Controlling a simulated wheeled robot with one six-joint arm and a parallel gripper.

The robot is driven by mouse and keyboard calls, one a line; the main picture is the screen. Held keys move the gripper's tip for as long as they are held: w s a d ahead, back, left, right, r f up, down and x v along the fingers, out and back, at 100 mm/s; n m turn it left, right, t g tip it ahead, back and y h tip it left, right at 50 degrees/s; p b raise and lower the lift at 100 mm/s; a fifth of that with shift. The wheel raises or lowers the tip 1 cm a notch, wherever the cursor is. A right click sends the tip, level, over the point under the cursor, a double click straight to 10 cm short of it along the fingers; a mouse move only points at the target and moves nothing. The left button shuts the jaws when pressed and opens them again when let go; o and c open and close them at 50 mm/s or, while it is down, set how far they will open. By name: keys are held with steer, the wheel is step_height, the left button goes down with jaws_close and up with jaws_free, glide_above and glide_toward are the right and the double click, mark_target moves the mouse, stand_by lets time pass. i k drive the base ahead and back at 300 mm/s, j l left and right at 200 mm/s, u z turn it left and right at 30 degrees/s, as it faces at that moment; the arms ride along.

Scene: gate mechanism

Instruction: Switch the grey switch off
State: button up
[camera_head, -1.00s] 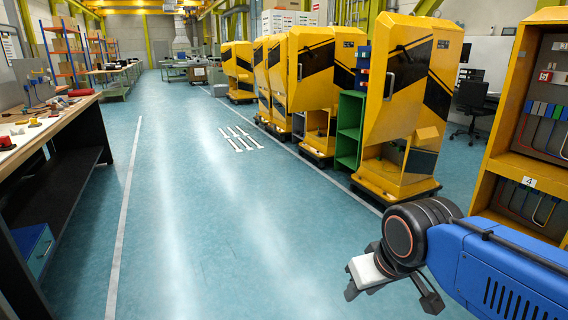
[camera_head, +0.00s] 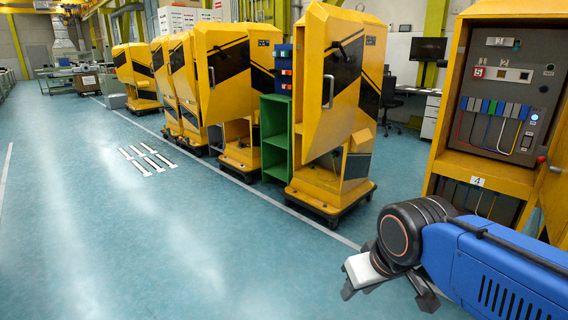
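An open yellow cabinet at the right holds a grey control panel (camera_head: 492,142). On the panel is a row of small coloured blocks (camera_head: 495,108), blue, green and grey among them, with coloured wires below. I cannot tell which part is the grey switch or how it is set. My gripper (camera_head: 388,294) is at the lower right on my blue arm, left of the cabinet and well apart from it. Its two dark fingers are spread and nothing shows between them.
A lever with a red knob (camera_head: 541,159) shows at the cabinet's right side. A row of yellow cabinets (camera_head: 325,110) and a green shelf (camera_head: 274,138) stand behind.

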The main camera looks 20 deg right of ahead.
mark_target(527, 141)
steer(key=i+l+z, duration=0.1)
steer(key=z, duration=0.35)
steer(key=i+z, duration=0.25)
steer(key=z, duration=0.15)
steer(key=i+z, duration=0.2)
steer(key=z, duration=0.25)
steer(key=i+j+z, duration=0.15)
steer(key=z, duration=0.3)
steer(key=i+j+z, duration=0.1)
steer(key=i+z, duration=0.2)
